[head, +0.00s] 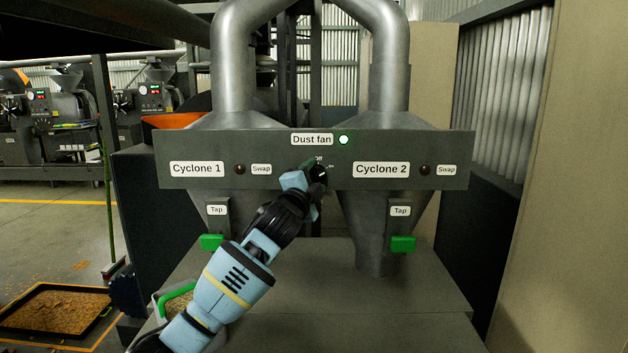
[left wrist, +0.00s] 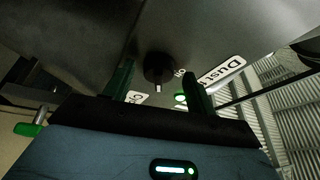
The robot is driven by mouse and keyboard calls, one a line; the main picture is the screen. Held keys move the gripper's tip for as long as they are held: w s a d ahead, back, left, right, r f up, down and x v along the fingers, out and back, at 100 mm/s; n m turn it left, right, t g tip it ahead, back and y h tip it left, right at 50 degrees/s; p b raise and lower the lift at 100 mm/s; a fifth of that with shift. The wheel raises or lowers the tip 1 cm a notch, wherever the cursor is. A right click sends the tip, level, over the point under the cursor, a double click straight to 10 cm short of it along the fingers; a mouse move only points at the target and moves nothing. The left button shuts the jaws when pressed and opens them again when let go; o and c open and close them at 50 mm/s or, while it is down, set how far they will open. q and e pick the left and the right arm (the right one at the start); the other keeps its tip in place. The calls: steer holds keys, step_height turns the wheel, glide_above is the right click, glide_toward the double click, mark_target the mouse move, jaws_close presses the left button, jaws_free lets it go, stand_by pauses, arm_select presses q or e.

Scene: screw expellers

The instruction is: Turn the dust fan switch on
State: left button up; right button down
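The grey control panel (head: 262,143) carries a "Dust fan" label (head: 312,140) with a lit green lamp (head: 344,140) beside it. The black rotary switch (head: 319,173) below the label is partly hidden by my left gripper (head: 313,178) in the head view. In the left wrist view the switch (left wrist: 158,68) shows whole, with a pale pointer mark and a small "ON" marking beside it. My left gripper (left wrist: 158,84) is open, its two dark fingers apart on either side of the switch; I cannot tell whether they touch it. My right gripper is not in view.
"Cyclone 1" (head: 197,169) and "Cyclone 2" (head: 381,170) labels flank the switch, each with a dark "Swap" button. Green tap handles (head: 211,242) (head: 403,244) hang below. Large grey ducts rise behind the panel. A grey platform (head: 340,320) lies below.

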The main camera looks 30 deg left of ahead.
arm_select(q)
steer(key=shift+s, duration=0.1)
steer(key=shift+s+d+f, duration=0.2)
steer(key=shift+s+f, duration=0.05)
steer(key=shift+s, duration=0.25)
steer(key=r+v, duration=0.1)
steer(key=v, duration=0.5)
steer(key=shift+s+f, duration=0.3)
steer(key=shift+f, duration=0.1)
steer(key=s+d+f+n+g+h, duration=0.1)
steer(key=s+d+f+g, duration=0.15)
steer(key=f, duration=0.85)
steer(key=s+d+f+n+g+h, duration=0.1)
steer(key=s+d+f+h, duration=0.2)
steer(key=f, duration=0.7)
steer(key=s+d+f+n+g, duration=0.1)
steer(key=s+d+f, duration=0.25)
steer(key=f, duration=0.75)
steer(key=s+d+f+n+g+h, duration=0.1)
steer(key=s+d+f+n+g, duration=0.1)
steer(key=s+f, duration=0.8)
steer(key=s+d+f+n+g+h, duration=0.1)
steer(key=s+d+f+n+g, duration=0.2)
steer(key=s+f, duration=0.8)
steer(key=s+d+n, duration=0.2)
steer(key=s+d, duration=0.2)
steer(key=s, duration=0.2)
steer(key=shift+s+d+f, duration=0.25)
steer(key=shift+s+d, duration=0.05)
steer(key=shift+g, duration=0.25)
